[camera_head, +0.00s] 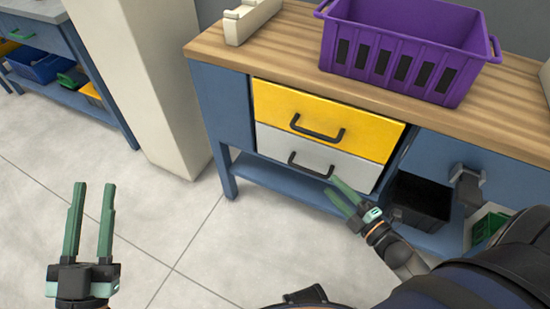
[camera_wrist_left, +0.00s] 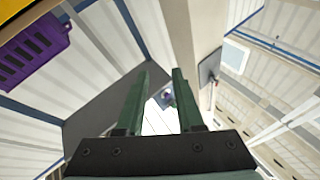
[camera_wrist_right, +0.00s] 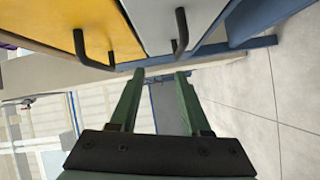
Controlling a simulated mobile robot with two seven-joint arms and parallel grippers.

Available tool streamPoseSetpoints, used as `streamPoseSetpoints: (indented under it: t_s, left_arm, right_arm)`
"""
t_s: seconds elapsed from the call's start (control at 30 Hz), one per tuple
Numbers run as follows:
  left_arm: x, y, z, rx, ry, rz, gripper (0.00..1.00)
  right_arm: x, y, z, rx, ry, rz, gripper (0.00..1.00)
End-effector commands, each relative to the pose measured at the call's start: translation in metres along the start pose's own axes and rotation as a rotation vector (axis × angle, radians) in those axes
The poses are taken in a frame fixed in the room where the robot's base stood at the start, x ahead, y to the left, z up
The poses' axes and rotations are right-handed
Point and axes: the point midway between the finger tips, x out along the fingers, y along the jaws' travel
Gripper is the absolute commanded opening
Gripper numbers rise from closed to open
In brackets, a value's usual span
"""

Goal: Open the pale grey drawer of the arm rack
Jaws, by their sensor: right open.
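The pale grey drawer (camera_head: 317,158) sits below the yellow drawer (camera_head: 325,119) in the blue workbench, and both look closed. Its black bar handle (camera_head: 310,166) is on its front. In the right wrist view the grey drawer (camera_wrist_right: 215,12) and its handle (camera_wrist_right: 181,31) are at the top. My right gripper (camera_head: 341,190) is open and empty, just below and right of the grey drawer's handle, apart from it. It also shows in the right wrist view (camera_wrist_right: 162,76). My left gripper (camera_head: 93,188) is open and empty, raised over the floor at the left.
A purple crate (camera_head: 400,50) stands on the wooden top (camera_head: 280,45). A beige pillar (camera_head: 140,80) stands left of the bench. A lower blue shelf (camera_head: 270,180) runs beneath the drawers, with a black bin (camera_head: 420,200) at right. The floor in front is clear.

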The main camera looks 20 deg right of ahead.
Motion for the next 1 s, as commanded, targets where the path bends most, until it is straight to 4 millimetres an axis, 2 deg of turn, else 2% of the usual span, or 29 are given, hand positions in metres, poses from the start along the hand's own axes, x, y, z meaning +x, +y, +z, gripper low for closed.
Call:
streamPoseSetpoints:
  t_s: [0.03, 0.1, 0.3, 0.5, 0.67, 1.0]
  left_arm:
    - [-0.009, 0.007, 0.004, 0.016, 0.076, 0.008, 0.36]
    - [-0.015, 0.011, -0.009, 0.035, 0.167, 0.018, 0.36]
    - [-0.029, 0.019, -0.038, 0.069, 0.341, 0.037, 0.36]
    - [-0.033, 0.021, -0.048, 0.077, 0.388, 0.043, 0.36]
    - [-0.035, 0.022, -0.043, 0.071, 0.384, 0.045, 0.36]
    - [-0.04, 0.027, -0.028, 0.081, 0.374, 0.049, 0.36]
  right_arm:
    - [0.001, -0.025, 0.012, -0.08, 0.028, 0.022, 0.47]
    - [0.001, -0.034, 0.019, -0.183, 0.066, 0.052, 0.47]
    - [-0.003, -0.048, 0.029, -0.374, 0.142, 0.109, 0.47]
    - [0.002, -0.048, 0.029, -0.427, 0.165, 0.126, 0.47]
    - [0.026, -0.045, 0.024, -0.426, 0.164, 0.129, 0.47]
    - [0.092, -0.04, 0.012, -0.424, 0.164, 0.127, 0.47]
